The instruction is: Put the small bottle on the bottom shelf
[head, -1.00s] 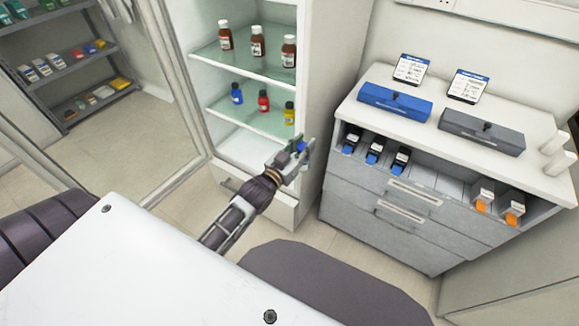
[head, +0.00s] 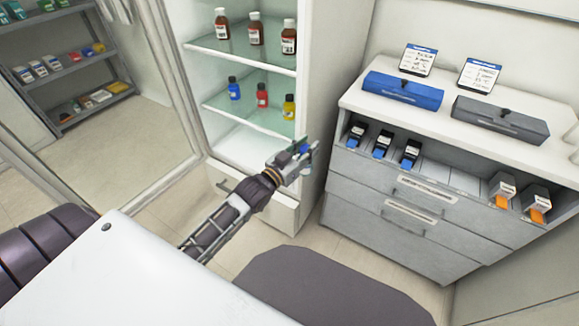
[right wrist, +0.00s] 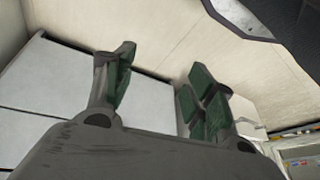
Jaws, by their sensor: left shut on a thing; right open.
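My left gripper (head: 302,154) is in front of the open white cabinet, at the right side of its lower opening. It is shut on a small blue item, likely a small bottle (head: 304,148), mostly hidden by the fingers. The bottom shelf (head: 240,150) is the white cabinet floor, and its visible part is bare. The glass shelf above holds small blue (head: 234,89), red (head: 262,95) and yellow (head: 289,107) bottles. My right gripper (right wrist: 160,88) is open and empty in the right wrist view.
Three brown bottles (head: 256,30) stand on the upper glass shelf. A drawer (head: 252,203) is below the cabinet opening, and its right wall (head: 325,100) is close to my left gripper. A grey drawer unit (head: 400,205) stands at right. A glass door (head: 95,110) is at left.

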